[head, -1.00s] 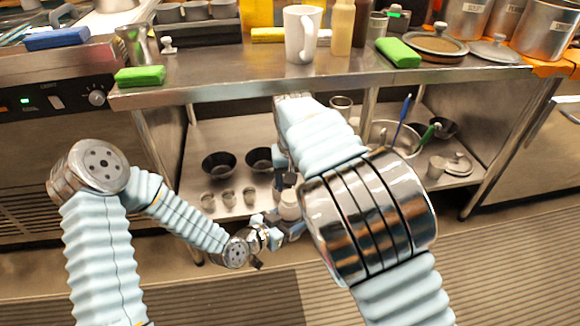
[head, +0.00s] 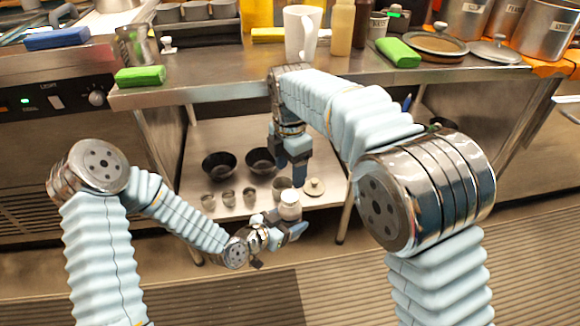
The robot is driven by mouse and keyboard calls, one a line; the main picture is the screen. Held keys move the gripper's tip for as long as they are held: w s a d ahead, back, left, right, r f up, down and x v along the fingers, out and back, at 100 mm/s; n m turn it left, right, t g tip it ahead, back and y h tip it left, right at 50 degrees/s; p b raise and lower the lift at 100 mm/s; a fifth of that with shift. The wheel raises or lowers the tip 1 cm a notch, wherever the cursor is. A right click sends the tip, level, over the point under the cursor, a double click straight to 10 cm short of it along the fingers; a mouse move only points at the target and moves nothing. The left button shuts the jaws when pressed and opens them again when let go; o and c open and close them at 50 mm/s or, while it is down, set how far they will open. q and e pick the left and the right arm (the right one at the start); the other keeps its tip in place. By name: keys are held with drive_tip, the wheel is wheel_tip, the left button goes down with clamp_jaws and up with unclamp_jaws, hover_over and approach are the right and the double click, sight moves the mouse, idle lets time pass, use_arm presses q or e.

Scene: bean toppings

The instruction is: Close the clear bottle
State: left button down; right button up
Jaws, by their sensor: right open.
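A small pale jar-like bottle (head: 290,207) with a whitish top stands upright in front of the lower shelf, at the fingers of my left gripper (head: 290,230). The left gripper appears shut on it. My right gripper (head: 291,172) points down with its fingers apart, just above the bottle in the picture. I see nothing between its fingers. I cannot tell how far apart in depth the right gripper and the bottle are. Whether a cap sits on the bottle is too small to tell.
The steel counter edge (head: 220,92) runs behind both arms. The lower shelf (head: 215,140) holds black bowls (head: 219,164), several small cups (head: 228,197) and a round knobbed lid (head: 314,187). A white mug (head: 300,35) and a green sponge (head: 398,52) stand on the counter.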

sight(290, 196)
drive_tip(key=shift+f, duration=4.05)
